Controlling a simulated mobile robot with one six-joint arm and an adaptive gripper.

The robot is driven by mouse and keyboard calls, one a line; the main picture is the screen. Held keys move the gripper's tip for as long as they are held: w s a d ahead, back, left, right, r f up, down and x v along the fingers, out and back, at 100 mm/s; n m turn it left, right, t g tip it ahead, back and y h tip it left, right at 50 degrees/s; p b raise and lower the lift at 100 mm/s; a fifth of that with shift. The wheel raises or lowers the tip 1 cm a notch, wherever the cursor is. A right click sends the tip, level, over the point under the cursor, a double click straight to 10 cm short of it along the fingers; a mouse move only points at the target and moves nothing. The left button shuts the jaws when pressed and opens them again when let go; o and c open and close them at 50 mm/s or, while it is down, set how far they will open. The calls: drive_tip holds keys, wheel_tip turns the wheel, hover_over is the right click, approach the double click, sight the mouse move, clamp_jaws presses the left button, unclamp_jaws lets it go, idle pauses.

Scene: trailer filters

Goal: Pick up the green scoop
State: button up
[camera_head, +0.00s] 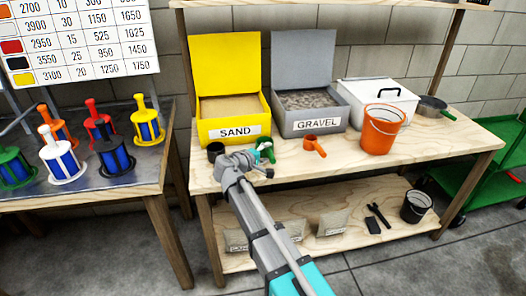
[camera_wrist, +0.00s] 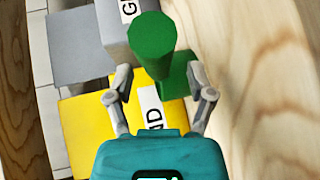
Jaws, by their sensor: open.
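The green scoop (camera_head: 265,147) is on the wooden workbench top (camera_head: 365,155), in front of the gap between the sand box and the gravel box. In the wrist view it shows as a green round part (camera_wrist: 152,38) with a boxy green part (camera_wrist: 175,80) beside it. My gripper (camera_head: 266,165) is right by the scoop at the bench's front. In the wrist view my gripper (camera_wrist: 159,78) is open, one finger on each side of the scoop. I cannot tell whether a finger touches it. My arm hides part of the bench front.
A black scoop (camera_head: 215,150) and an orange scoop (camera_head: 315,145) stand either side. Behind are the yellow sand box (camera_head: 234,131) and grey gravel box (camera_head: 318,125). An orange bucket (camera_head: 382,130), white lidded box (camera_head: 350,92) and pan (camera_head: 432,104) are to the right.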

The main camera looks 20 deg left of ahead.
drive_tip(key=shift+x, duration=0.75)
clamp_jaws()
